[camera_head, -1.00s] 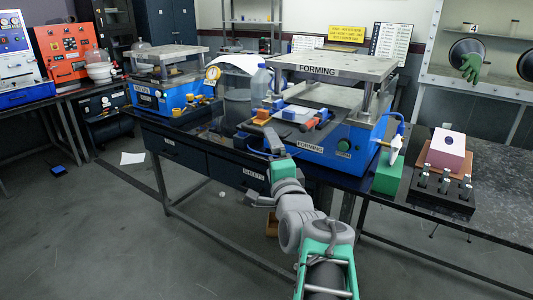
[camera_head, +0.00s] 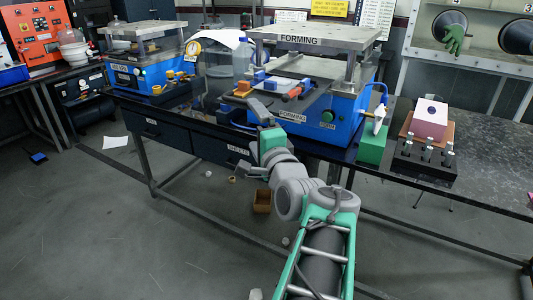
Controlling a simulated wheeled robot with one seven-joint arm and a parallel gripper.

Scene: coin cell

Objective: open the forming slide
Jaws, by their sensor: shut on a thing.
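The blue forming press (camera_head: 338,112) stands on the dark bench under a grey top plate labelled FORMING (camera_head: 310,38). Its forming slide (camera_head: 262,99) is a dark flat plate sticking out of the press's front left. Small blocks in blue, orange and light grey and a red-orange handle-like piece (camera_head: 292,93) lie on or by it. My gripper (camera_head: 260,110) is at the slide's front edge, left of the lower FORMING label. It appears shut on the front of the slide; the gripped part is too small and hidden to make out.
A second blue press (camera_head: 152,78) with a gauge stands to the left. A green block (camera_head: 373,142), a pink box (camera_head: 430,118) and a dark rack of small cylinders (camera_head: 425,163) are on the right. The bench's front edge and drawers lie beneath my arm.

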